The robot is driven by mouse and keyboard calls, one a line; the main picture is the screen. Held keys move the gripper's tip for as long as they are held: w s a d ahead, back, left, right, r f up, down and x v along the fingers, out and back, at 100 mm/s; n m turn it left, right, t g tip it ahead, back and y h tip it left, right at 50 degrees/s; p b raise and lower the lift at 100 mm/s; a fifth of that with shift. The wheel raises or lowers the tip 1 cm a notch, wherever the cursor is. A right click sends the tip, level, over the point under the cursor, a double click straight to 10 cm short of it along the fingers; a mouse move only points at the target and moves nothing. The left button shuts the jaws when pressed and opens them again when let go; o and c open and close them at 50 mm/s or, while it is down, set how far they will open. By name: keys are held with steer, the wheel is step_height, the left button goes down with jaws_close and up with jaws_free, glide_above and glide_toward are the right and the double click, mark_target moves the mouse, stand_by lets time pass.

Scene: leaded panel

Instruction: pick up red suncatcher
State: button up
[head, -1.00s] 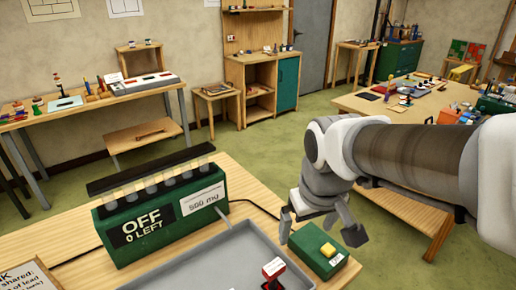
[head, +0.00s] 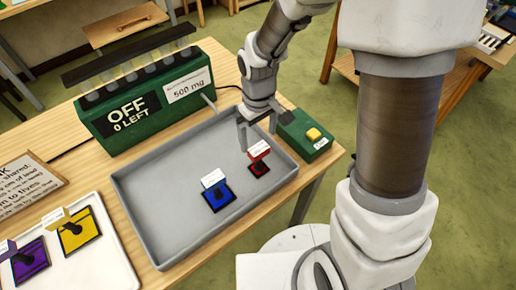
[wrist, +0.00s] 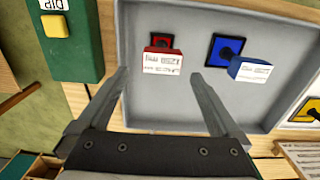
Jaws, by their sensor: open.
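The red suncatcher (head: 259,159) stands in the right part of a grey tray (head: 150,215), with a white label on its top. It also shows in the wrist view (wrist: 162,55), ahead of my fingertips and roughly between their lines. My gripper (head: 258,133) is open and empty, above the tray just behind the red suncatcher in the head view. In the wrist view my gripper (wrist: 160,85) has its fingers spread wide, apart from the suncatcher. A blue suncatcher (head: 216,191) stands close by on the left; it also shows in the wrist view (wrist: 246,66).
A green dispenser (head: 150,100) reading OFF, 0 LEFT stands behind the tray. A green box with a yellow button (head: 313,134) sits right of it. A white tray (head: 115,262) with yellow (head: 78,232) and purple (head: 30,262) suncatchers is at left. The grey tray's left half is clear.

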mark_target(258, 147)
step_height(258, 147, down, 5)
steer(key=shift+f, duration=0.2)
steer(key=shift+s+f+p, duration=0.15)
steer(key=shift+f+p, duration=0.1)
steer(key=shift+f, duration=1.05)
steer(key=shift+s+f+p, duration=0.1)
steer(key=shift+f+p, duration=0.1)
steer(key=shift+f, duration=1.1)
steer(key=shift+c, duration=0.3)
steer(key=c, duration=1.4)
steer(key=shift+o, duration=0.2)
steer(key=shift+r, duration=0.15)
